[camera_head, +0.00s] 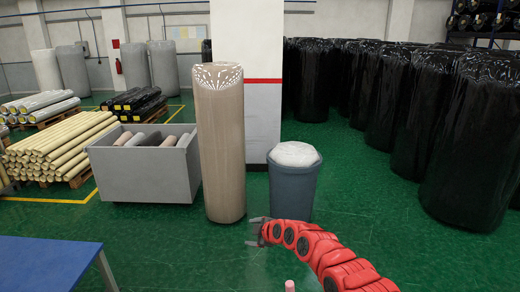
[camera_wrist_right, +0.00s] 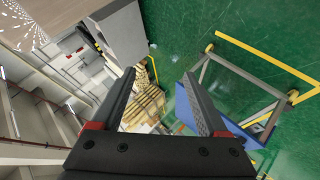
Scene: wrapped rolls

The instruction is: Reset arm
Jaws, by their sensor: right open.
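My right arm, red and jointed, comes in from the lower right of the head view. Its gripper (camera_head: 256,231) is over the green floor, in front of the tall tan wrapped roll and the grey bin. In the right wrist view the gripper (camera_wrist_right: 160,97) shows two dark fingers spread apart with nothing between them. The tall tan roll (camera_head: 220,140) stands upright to the left of the gripper, apart from it. My left gripper does not show; a small pink tip at the bottom edge cannot be identified.
A grey bin (camera_head: 295,185) with a white top stands by the pillar (camera_head: 247,40). A grey crate (camera_head: 150,178) holds several rolls. A blue table (camera_head: 45,262) is at lower left. Black wrapped rolls (camera_head: 470,140) fill the right. Green floor (camera_head: 380,215) is clear around the arm.

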